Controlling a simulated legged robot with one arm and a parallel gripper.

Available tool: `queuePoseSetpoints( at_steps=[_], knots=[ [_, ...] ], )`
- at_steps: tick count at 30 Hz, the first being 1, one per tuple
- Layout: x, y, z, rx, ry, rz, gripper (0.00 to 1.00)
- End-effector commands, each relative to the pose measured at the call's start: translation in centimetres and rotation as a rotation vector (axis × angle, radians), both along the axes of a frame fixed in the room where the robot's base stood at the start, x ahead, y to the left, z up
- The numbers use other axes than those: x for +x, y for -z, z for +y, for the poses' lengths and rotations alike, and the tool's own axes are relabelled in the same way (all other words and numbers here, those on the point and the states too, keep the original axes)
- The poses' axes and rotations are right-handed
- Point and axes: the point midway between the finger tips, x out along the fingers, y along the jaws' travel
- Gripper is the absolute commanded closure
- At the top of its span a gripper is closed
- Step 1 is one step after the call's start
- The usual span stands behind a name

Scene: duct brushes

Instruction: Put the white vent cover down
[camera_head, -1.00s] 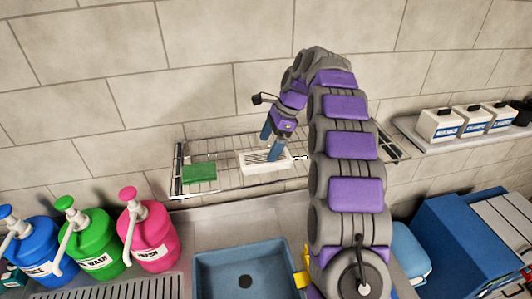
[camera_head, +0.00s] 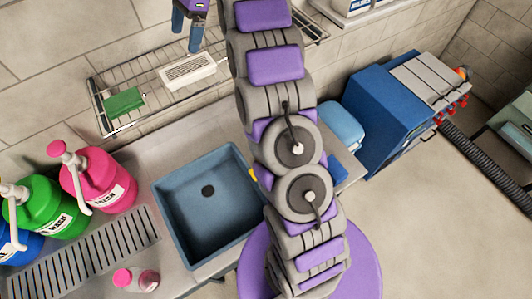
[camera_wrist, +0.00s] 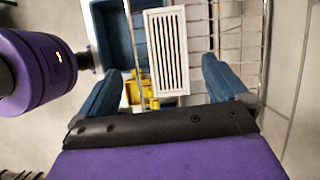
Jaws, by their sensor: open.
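The white vent cover (camera_head: 188,72) lies on the wire rack (camera_head: 107,113) on the wall, its slotted face up. In the wrist view the vent cover (camera_wrist: 167,50) is centred ahead, between and beyond the two blue fingers. My gripper (camera_head: 187,30) is open and empty, just above and behind the vent cover in the head view. In the wrist view my gripper (camera_wrist: 167,85) shows its fingers wide apart, clear of the cover.
A green sponge-like block (camera_head: 124,103) lies left of the cover on the rack. Below are a blue basin (camera_head: 205,205) and a pink pump bottle (camera_head: 97,180) among others. A blue box-like unit (camera_head: 385,115) stands to the right. The wrist view shows something yellow (camera_wrist: 138,88) beside the cover.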

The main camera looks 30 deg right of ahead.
Motion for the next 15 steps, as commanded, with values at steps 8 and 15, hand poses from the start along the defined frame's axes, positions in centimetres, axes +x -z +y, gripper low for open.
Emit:
queuePoseSetpoints(
  at_steps=[8,15],
  knots=[
    [-4.5,-1.9,1.8,-0.017,-0.181,-0.051,0.0],
    [-9.0,-2.5,3.1,-0.042,-0.351,-0.091,0.0]
  ],
)
